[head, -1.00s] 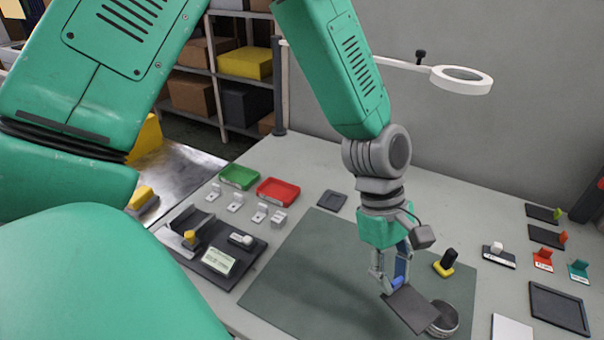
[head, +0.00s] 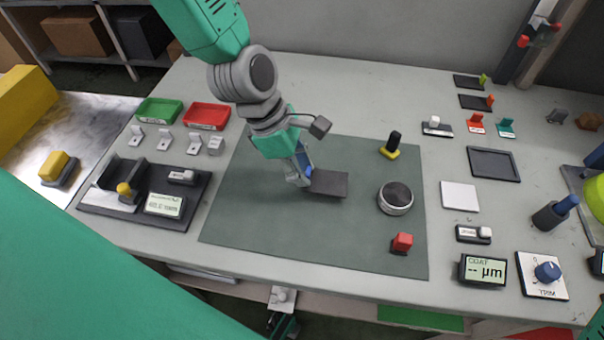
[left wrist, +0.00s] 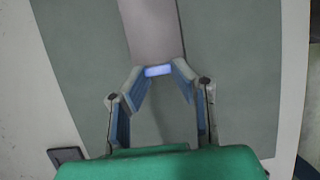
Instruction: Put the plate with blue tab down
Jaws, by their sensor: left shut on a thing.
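My left gripper (head: 303,177) is shut on the blue tab (left wrist: 158,71) of a dark grey plate. The plate (head: 330,184) extends to the right from the fingertips in the head view, over the green mat (head: 260,215). It looks roughly level and low over the mat; I cannot tell whether it touches. In the left wrist view the plate (left wrist: 152,30) reaches away from the fingers, and the tab sits between the two fingertips. The fingers hide most of the tab in the head view. My right gripper is not clearly seen.
A black-and-yellow knob piece (head: 391,147) and a red block (head: 402,243) are also on the mat. A station with a display (head: 146,198) stands left. The mat's lower middle is clear.

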